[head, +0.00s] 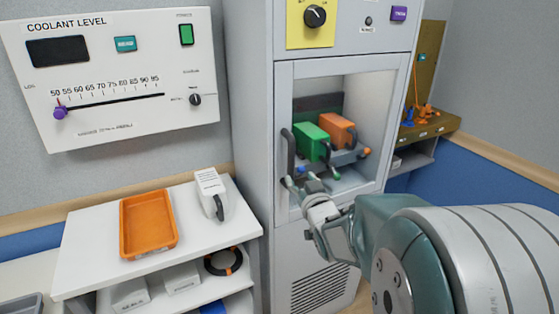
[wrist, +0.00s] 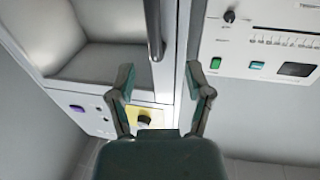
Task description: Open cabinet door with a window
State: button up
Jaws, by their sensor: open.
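The grey cabinet door (head: 345,66) has a large window and looks shut. Its dark vertical handle (head: 288,152) is on the door's left side. My gripper (head: 299,181) is open at the handle's lower end, in front of the door. In the wrist view, which looks turned over, the handle (wrist: 153,30) runs in from the top edge. Whether either touches the handle I cannot tell.
Behind the window are a green block (head: 309,141) and an orange block (head: 337,131). A white shelf unit (head: 90,240) with an orange tray (head: 147,223) stands at the left. A coolant panel (head: 130,130) hangs above it. A brown stand (head: 430,125) is at the right.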

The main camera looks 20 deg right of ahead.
aim_at(290, 160)
jog(key=w, duration=0.1)
jog(key=w+d, duration=0.1)
jog(key=w, duration=0.1)
jog(key=w+d, duration=0.1)
jog(key=w, duration=0.1)
jog(key=shift+w+d+f, duration=0.1)
jog(key=shift+w+d, duration=0.15)
jog(key=w, duration=0.4)
jog(key=shift+w+a, duration=0.2)
jog(key=shift+w, duration=0.3)
jog(key=shift+d, duration=0.4)
grip_shut()
